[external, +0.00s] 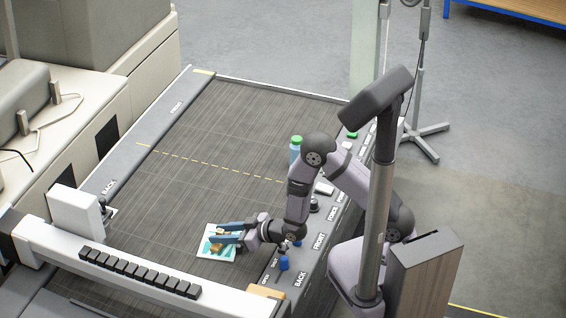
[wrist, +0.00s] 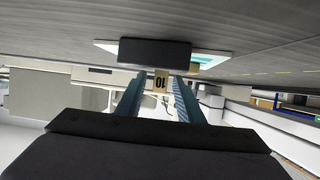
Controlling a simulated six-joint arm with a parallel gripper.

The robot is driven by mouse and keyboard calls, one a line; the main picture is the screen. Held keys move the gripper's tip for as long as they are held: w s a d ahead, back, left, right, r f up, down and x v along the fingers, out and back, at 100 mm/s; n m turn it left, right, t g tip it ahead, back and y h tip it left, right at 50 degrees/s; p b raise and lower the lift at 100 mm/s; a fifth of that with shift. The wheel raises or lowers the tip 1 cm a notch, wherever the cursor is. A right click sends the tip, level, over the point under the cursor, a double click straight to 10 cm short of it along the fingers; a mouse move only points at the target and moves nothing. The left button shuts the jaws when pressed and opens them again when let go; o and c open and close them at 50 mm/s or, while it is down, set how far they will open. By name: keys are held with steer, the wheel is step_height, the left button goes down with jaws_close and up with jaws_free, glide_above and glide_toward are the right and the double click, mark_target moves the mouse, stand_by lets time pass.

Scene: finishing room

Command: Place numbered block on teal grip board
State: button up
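The block marked 10 (wrist: 161,82) is tan with dark digits and shows between my two fingers in the wrist view, which is upside down. My gripper (external: 214,234) has teal fingers, lies low and points left over the board. Its fingers are apart, with a visible gap on each side of the block. The white and teal board (external: 229,256) lies flat on the dark bed; its edge also shows in the wrist view (wrist: 220,57). Tan pieces show around the fingers in the external view, partly hidden by them. A dark slab (wrist: 155,53) covers part of the board in the wrist view.
A green-capped bottle (external: 295,152) stands by the right rail. A blue knob (external: 284,263) and a tan piece (external: 266,291) are near the BACK label. A white gantry with black keys (external: 140,272) crosses the front. The bed (external: 230,130) beyond the board is clear.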

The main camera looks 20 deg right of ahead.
mark_target(222, 234)
steer(key=shift+r, duration=0.1)
steer(key=shift+r+p, duration=0.2)
steer(key=shift+p, duration=0.1)
steer(key=shift+s+d+f+b, duration=0.1)
steer(key=shift+s+d+b, duration=0.1)
steer(key=shift+b, duration=0.1)
steer(key=b+v, duration=0.1)
steer(key=v, duration=0.3)
steer(key=shift+s+d+r, duration=0.2)
steer(key=shift+s, duration=0.05)
steer(key=p, duration=0.3)
steer(key=shift+s+d+r+p, duration=0.35)
steer(key=shift+s+d, duration=0.05)
steer(key=shift+s+d+p, duration=0.3)
steer(key=shift+p, duration=0.4)
